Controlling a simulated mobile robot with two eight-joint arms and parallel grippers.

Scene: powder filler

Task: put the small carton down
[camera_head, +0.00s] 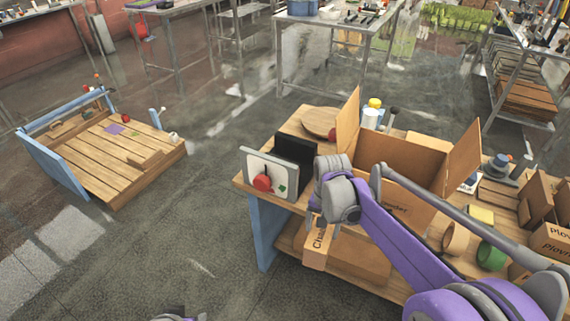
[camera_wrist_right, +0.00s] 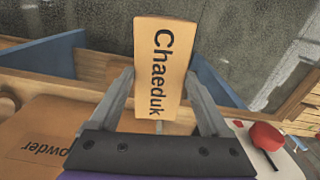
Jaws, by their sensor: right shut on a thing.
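The small carton (camera_head: 317,245) is a tan box with "Chaeduk" printed on it. My right gripper (camera_head: 324,222) is shut on it and holds it just off the near edge of the wooden workbench (camera_head: 256,187), in front of the large open box. In the right wrist view the small carton (camera_wrist_right: 158,65) stands between the two fingers of my right gripper (camera_wrist_right: 160,85), its label facing the camera. The carton's underside is hidden, and I cannot tell its exact height.
A large open carton (camera_head: 399,160) with raised flaps stands on the bench. A panel with a red button (camera_head: 262,183) is at the bench's left end. Tape rolls (camera_head: 491,256) and more boxes (camera_head: 552,241) are at right. A wooden pallet-like platform (camera_head: 90,160) is at far left.

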